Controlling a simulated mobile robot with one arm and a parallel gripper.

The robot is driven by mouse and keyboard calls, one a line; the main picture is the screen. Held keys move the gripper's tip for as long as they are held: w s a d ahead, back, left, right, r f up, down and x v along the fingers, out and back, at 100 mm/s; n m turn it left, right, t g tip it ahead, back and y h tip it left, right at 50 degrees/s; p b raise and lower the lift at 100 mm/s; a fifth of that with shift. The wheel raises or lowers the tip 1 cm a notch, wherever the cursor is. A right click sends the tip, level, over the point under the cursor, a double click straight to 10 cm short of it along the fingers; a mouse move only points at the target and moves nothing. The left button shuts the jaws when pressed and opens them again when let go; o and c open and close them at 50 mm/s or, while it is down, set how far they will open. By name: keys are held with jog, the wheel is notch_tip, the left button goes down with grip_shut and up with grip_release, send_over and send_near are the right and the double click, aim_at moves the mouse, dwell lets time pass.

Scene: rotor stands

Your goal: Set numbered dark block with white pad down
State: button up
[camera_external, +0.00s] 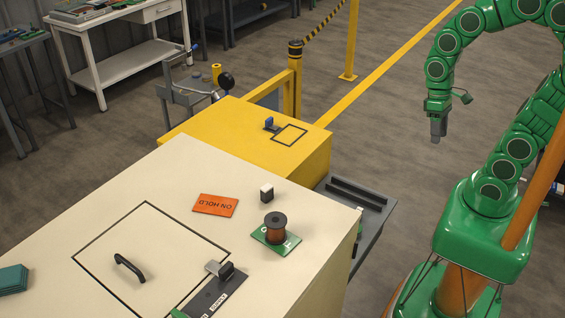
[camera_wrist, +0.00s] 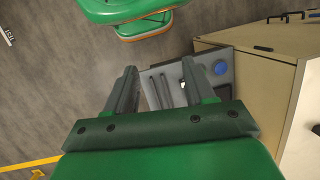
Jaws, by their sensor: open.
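A small dark block with a white top (camera_external: 267,192) stands upright on the cream cabinet top, behind the copper-coloured spool. No number is readable on it at this size. My gripper (camera_external: 438,130) hangs pointing down, well to the right of the cabinet and clear of the block. In the wrist view my gripper (camera_wrist: 160,92) has its two fingers apart, with no object clearly held between them. The block cannot be made out in the wrist view.
The cream cabinet (camera_external: 165,165) carries an orange ON HOLD card (camera_external: 215,205), a spool (camera_external: 275,228) on a green plate, a black handle (camera_external: 128,268) and a dark supply plate (camera_external: 215,295). A yellow cabinet (camera_external: 230,130) has an outlined square. A grey tray (camera_external: 355,205) juts out at the side.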

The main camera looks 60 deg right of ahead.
jog(key=w+a+f+m+g+y, duration=0.1)
jog(key=w+a+f+m+y, duration=0.25)
jog(key=w+f, duration=0.3)
jog(key=m+y, duration=0.3)
jog(key=y, duration=0.1)
send_over(360, 209)
jog(key=s+d, duration=0.4)
notch_tip(360, 209, down, 8)
jog(key=r, duration=0.1)
jog(key=w+d+f+m+t+y, duration=0.1)
jog(key=f+m, duration=0.2)
jog(key=f, duration=0.3)
jog(key=w+d+f+m+t+y, duration=0.1)
jog(key=w+d+f+m, duration=0.1)
jog(key=f+m, duration=0.2)
jog(key=w+d+f+m+t+y, duration=0.1)
jog(key=f+m, duration=0.2)
jog(key=f, duration=0.5)
jog(key=shift+w+d+f+m+t+y, duration=0.15)
jog(key=shift+d+f+m+t+y, duration=0.2)
jog(key=shift+f+t, duration=0.05)
jog(key=shift+x, duration=1.55)
jog(key=x, duration=0.3)
jog(key=shift+r, duration=0.15)
jog(key=shift+x, duration=0.95)
